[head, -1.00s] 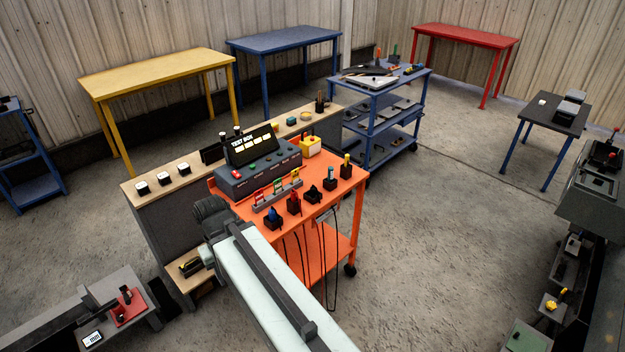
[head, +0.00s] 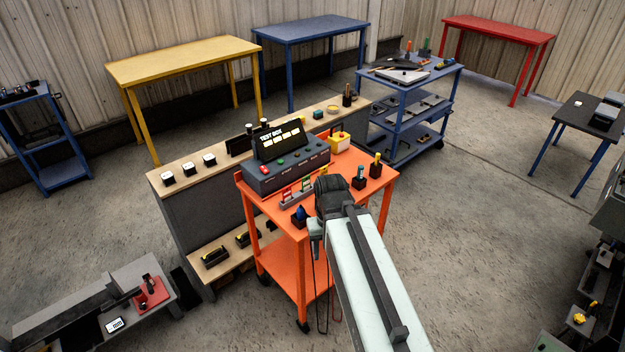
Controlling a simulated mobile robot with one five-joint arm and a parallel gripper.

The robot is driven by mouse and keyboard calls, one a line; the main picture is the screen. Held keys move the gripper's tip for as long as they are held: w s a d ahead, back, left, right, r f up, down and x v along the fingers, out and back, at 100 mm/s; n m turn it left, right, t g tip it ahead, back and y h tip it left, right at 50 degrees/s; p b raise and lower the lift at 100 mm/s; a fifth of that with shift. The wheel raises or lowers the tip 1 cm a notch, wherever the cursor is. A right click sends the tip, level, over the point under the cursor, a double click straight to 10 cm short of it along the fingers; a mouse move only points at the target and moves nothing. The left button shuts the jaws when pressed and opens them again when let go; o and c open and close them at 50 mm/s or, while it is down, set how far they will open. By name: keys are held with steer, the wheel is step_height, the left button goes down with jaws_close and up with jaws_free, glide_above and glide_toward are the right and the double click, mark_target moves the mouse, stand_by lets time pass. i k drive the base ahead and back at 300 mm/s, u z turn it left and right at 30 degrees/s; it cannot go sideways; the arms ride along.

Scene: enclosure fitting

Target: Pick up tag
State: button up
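Several small upright tags stand in a grey holder (head: 298,200) on the orange cart (head: 375,170), in front of the test box (head: 285,177). A red tag (head: 287,194) is at the left end and a green tag (head: 306,185) is to its right. The right end of the row is partly hidden by the dark end of my arm (head: 335,195). My arm reaches over the cart's front edge, just right of the tags. The fingers of my gripper cannot be made out, so neither its opening nor anything in it shows.
A blue plug (head: 299,216) stands left of my arm, and blue-topped (head: 359,178) and yellow-topped (head: 375,165) plugs stand right of it. A yellow box (head: 340,142) sits behind. Cables hang at the cart's front. A wooden bench (head: 220,158) runs behind; open floor lies right.

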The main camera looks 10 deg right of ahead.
mark_target(306, 181)
steer(key=u, duration=0.95)
steer(key=i, duration=0.6)
steer(key=z, duration=0.95)
